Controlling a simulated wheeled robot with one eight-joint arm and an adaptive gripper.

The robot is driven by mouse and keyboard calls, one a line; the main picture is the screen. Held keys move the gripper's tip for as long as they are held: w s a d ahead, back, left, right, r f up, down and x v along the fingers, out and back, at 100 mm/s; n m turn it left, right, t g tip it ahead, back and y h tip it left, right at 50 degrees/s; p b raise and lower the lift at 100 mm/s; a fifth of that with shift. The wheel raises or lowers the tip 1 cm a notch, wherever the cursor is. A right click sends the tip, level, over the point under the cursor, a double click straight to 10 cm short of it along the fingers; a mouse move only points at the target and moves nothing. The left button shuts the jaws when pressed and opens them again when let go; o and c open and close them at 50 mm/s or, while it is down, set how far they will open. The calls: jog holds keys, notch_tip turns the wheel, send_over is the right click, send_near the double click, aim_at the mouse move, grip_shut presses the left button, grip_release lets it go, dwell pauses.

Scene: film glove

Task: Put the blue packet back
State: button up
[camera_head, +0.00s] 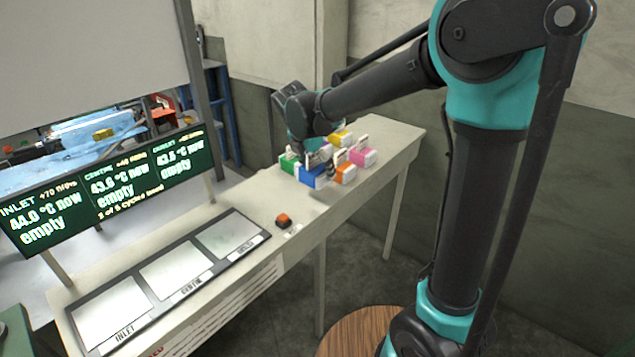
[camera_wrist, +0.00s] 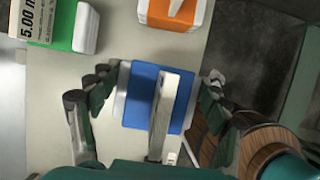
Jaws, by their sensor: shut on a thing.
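The blue packet (camera_head: 311,178) has a pale upright tab and white ends. It is among the coloured packets at the far part of the bench. In the wrist view the blue packet (camera_wrist: 141,96) lies between the fingers, its pale tab running across its face. My gripper (camera_wrist: 160,82) is shut on it, one finger at each white end. In the head view my gripper (camera_head: 311,160) comes down over the group, and its fingers are partly hidden. I cannot tell whether the packet touches the bench.
Green (camera_head: 288,163), yellow (camera_head: 341,138), orange (camera_head: 346,174) and pink (camera_head: 364,157) packets stand close by. A black frame (camera_head: 259,232) with three bare pale plates lies nearer on the bench. A small orange-and-black button (camera_head: 283,220) is beside it. A green display (camera_head: 103,190) reads "empty" three times.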

aim_at(307, 157)
jog(key=shift+f, duration=2.55)
jog(key=shift+f, duration=0.1)
jog(key=o, duration=1.3)
jog(key=shift+o, duration=0.2)
jog(key=v, duration=1.2)
jog(key=shift+s, duration=0.1)
jog(key=s+d+f+m+y, duration=0.1)
jog(key=s+d+f+m, duration=0.7)
jog(key=d+m, duration=0.4)
jog(key=s+d+f+m+y, duration=0.1)
jog(key=s+d+f+m, duration=0.7)
jog(key=d+m, duration=0.5)
notch_tip(307, 157, down, 2)
jog(key=m, duration=0.3)
jog(key=shift+s+d+t+y, duration=0.3)
jog(key=shift+s+t+y, duration=0.05)
jog(key=shift+t+y, duration=0.05)
